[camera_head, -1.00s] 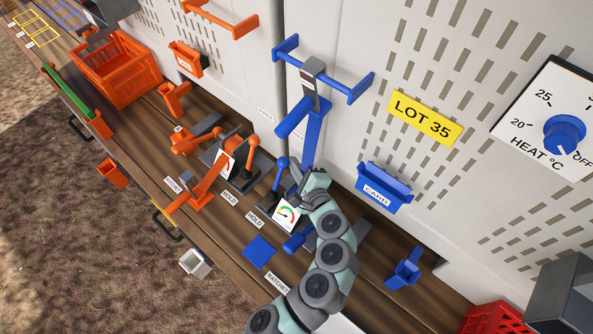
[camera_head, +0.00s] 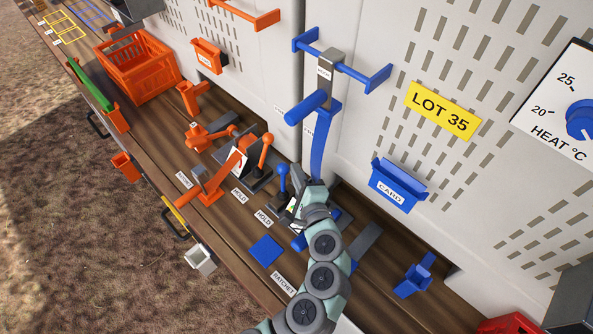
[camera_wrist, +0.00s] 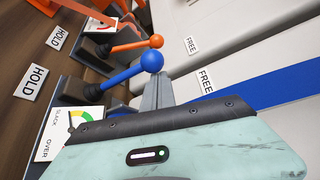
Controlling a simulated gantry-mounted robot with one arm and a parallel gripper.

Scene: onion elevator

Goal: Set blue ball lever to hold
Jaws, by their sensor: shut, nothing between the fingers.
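The blue ball lever (camera_head: 283,170) rises from a dark base beside the blue crank stand. In the wrist view the blue ball (camera_wrist: 151,61) stands at the end of a blue shaft running up from the left. My gripper (camera_head: 306,190) is shut and empty, just right of the lever in the head view. In the wrist view its grey fingers (camera_wrist: 158,92) are close behind the ball; I cannot tell whether they touch. A HOLD label (camera_wrist: 30,82) lies left of the lever base and a FREE label (camera_wrist: 205,80) is on the wall side.
An orange ball lever (camera_wrist: 155,41) stands beside the blue one, with its own HOLD label (camera_wrist: 56,37). A gauge card (camera_wrist: 68,130) lies near my gripper. A blue strap (camera_head: 320,140) hangs close by. A blue card holder (camera_head: 392,186) is on the wall to the right.

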